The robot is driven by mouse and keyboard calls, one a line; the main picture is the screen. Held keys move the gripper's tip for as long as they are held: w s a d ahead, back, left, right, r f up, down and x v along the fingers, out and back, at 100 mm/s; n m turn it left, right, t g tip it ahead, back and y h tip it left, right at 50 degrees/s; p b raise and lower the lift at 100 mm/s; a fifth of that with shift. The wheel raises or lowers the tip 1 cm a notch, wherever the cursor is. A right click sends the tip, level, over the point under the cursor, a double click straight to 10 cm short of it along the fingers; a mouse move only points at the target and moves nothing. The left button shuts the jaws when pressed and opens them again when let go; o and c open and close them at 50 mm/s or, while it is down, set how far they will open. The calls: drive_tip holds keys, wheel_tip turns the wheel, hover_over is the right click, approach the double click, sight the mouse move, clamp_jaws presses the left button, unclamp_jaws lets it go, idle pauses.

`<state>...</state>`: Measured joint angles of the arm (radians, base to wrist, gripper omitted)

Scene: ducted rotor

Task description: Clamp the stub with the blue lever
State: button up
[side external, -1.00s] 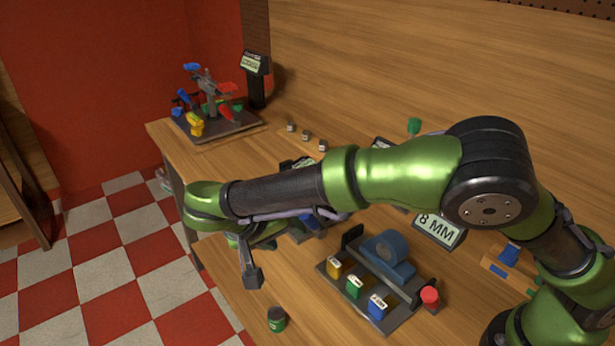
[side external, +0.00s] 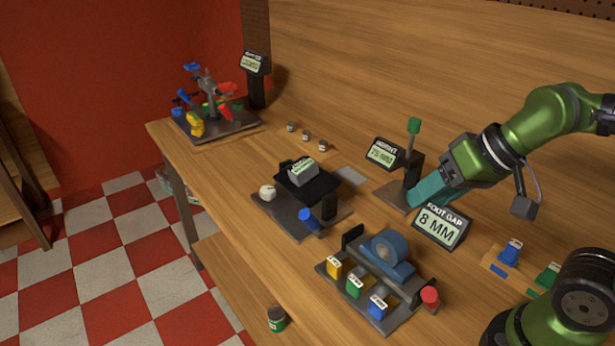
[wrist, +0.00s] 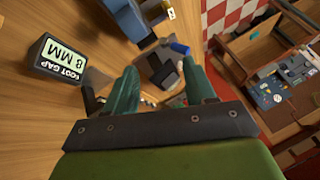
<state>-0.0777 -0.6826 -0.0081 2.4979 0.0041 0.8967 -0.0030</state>
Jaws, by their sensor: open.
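My gripper (side external: 430,190) has teal fingers and is at the right back of the bench, beside the green-topped post. In the wrist view its two fingers (wrist: 162,92) stand apart with nothing held between them. A blue lever-like piece (side external: 309,219) shows at the front of the dark plate fixture, well left of my gripper. A blue piece also shows in the wrist view (wrist: 179,48), beyond the fingertips. I cannot tell which part is the stub.
An "8 MM" foot gap display (side external: 441,228) stands close below my gripper, and a height display (side external: 384,153) is to its left. A green-topped post (side external: 413,145) stands beside it. A blue ring unit (side external: 385,252) with coloured tabs is in front. A multicoloured rotor (side external: 210,105) is far left.

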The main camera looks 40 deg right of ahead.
drive_tip(key=shift+d+r+m+t+h, duration=0.3)
drive_tip(key=shift+d+r+t, duration=0.1)
drive_tip(key=shift+d+r, duration=0.45)
